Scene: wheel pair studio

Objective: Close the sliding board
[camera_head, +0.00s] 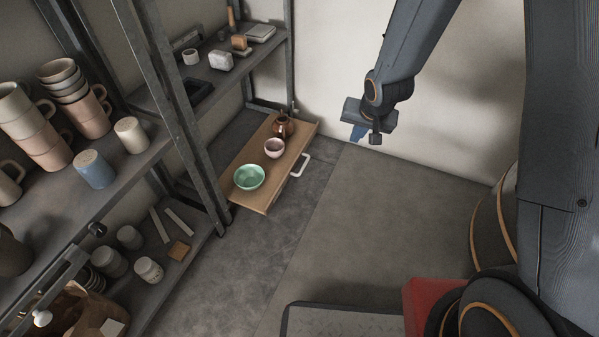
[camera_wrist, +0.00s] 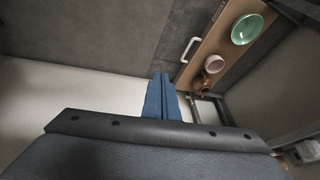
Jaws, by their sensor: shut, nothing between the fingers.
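The sliding board (camera_head: 252,192) is a light wooden board pulled out from the shelf, low down in the middle of the head view. It has a white handle (camera_head: 301,166) on its right side. A green bowl (camera_head: 249,177), a pinkish cup (camera_head: 274,148) and a brown pot (camera_head: 283,126) stand on it. The board also shows at the upper right of the wrist view (camera_wrist: 216,42), with its handle (camera_wrist: 188,50). My gripper (camera_head: 358,133) hangs in the air to the right of the board, apart from it. Its blue fingers (camera_wrist: 162,98) are together and empty.
A metal shelf (camera_head: 160,148) with mugs, a blue cup (camera_head: 94,169) and small items stands along the left. A white wall (camera_head: 345,75) closes off the back. The floor (camera_head: 390,215) right of the board is clear.

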